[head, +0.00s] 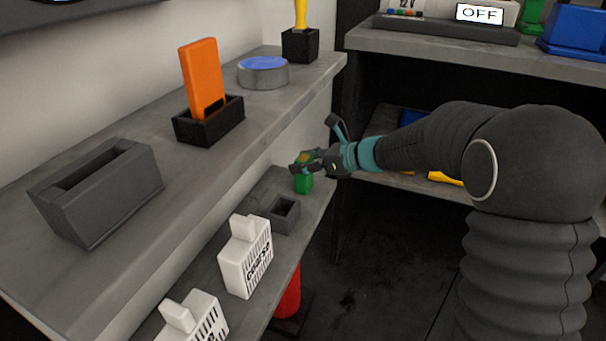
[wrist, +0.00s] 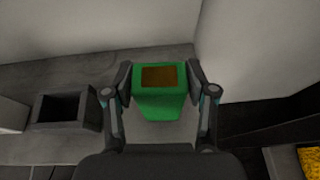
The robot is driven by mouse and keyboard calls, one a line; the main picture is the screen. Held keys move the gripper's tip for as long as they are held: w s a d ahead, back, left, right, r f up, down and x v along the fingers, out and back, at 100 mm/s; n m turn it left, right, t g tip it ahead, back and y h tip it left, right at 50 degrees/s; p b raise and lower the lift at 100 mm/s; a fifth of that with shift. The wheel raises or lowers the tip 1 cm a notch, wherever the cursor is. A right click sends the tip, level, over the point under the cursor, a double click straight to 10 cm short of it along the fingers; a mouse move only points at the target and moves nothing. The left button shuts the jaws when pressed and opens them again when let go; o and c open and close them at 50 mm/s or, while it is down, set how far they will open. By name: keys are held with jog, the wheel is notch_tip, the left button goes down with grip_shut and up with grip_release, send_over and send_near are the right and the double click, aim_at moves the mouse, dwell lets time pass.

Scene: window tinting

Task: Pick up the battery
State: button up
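The battery, a green block with a brown top, stands upright on the lower shelf in the head view (head: 303,184). In the wrist view the battery (wrist: 161,105) sits between my fingertips. My gripper (head: 313,160) reaches in from the right at the battery's upper part; it also shows in the wrist view (wrist: 160,78). One finger is on each side of the battery, close against its edges. I cannot tell whether the fingers press on it. The battery's base appears to rest on the shelf, and the gripper hides part of its upper portion in the head view.
A dark open socket box (head: 283,214) stands beside the battery, with white labelled boxes (head: 246,257) nearer. The upper shelf (head: 135,236) holds a grey slotted holder (head: 97,192), an orange device (head: 203,80) and a blue-topped disc (head: 263,70). A wall rises behind the lower shelf.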

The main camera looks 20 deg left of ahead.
jog(key=c, duration=0.8)
